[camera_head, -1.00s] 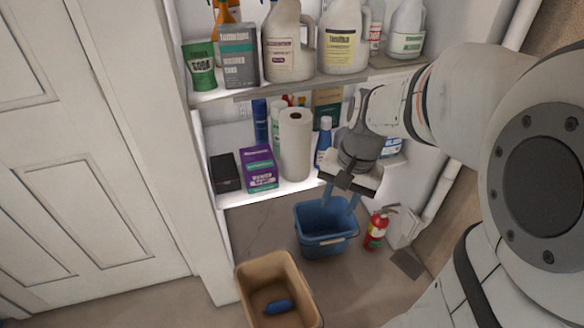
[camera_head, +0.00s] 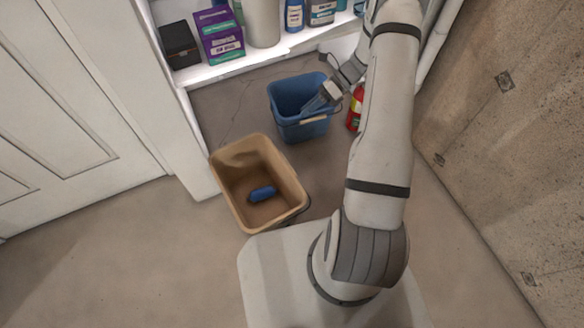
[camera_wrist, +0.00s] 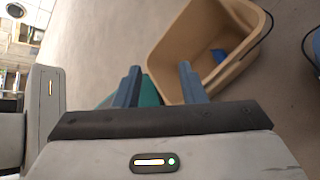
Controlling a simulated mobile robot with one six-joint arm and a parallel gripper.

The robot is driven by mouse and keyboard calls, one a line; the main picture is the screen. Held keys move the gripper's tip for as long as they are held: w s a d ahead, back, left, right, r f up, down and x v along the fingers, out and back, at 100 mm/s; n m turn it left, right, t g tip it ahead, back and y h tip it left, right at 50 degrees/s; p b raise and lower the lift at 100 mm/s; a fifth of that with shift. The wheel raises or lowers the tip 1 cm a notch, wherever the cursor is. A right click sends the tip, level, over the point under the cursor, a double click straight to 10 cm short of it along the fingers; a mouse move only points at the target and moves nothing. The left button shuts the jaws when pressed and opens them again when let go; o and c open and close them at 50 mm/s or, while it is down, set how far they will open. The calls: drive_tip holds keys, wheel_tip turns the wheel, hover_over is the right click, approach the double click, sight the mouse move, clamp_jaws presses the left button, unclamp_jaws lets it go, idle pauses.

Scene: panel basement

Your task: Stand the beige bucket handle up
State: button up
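The beige bucket (camera_head: 222,178) stands upright on the floor, with a blue object (camera_head: 262,194) lying inside. A dark wire handle (camera_head: 293,214) hangs down around its lower right side in the head view. The beige bucket (camera_wrist: 180,88) and its dark handle (camera_wrist: 264,38) also show at the upper right of the wrist view. My gripper (camera_head: 312,106) is above the blue bucket's front right rim in the head view, apart from the beige bucket. In the wrist view my gripper (camera_wrist: 160,78) has its two fingers apart, with the beige bucket beyond them.
A blue bucket (camera_head: 287,100) stands behind the beige one, with a red fire extinguisher (camera_head: 355,108) to its right. A shelf (camera_head: 232,64) with boxes and bottles is at the back. A concrete wall (camera_head: 510,120) is at right. The left floor is clear.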

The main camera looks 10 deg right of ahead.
wheel_tip(320, 180, down, 29)
drive_tip(key=s+d+m+t+y+b, duration=0.15)
drive_tip(key=m+t+y+b, duration=0.3)
drive_tip(key=m+b, duration=0.55)
drive_tip(key=w+a+m, duration=0.1)
drive_tip(key=a, duration=0.5)
drive_tip(key=shift+a+f+m+p, duration=0.3)
drive_tip(key=shift+f+m+p, duration=0.05)
drive_tip(key=shift+f+m, duration=0.1)
drive_tip(key=shift+y, duration=0.25)
drive_tip(key=shift+c, duration=0.3)
clamp_jaws()
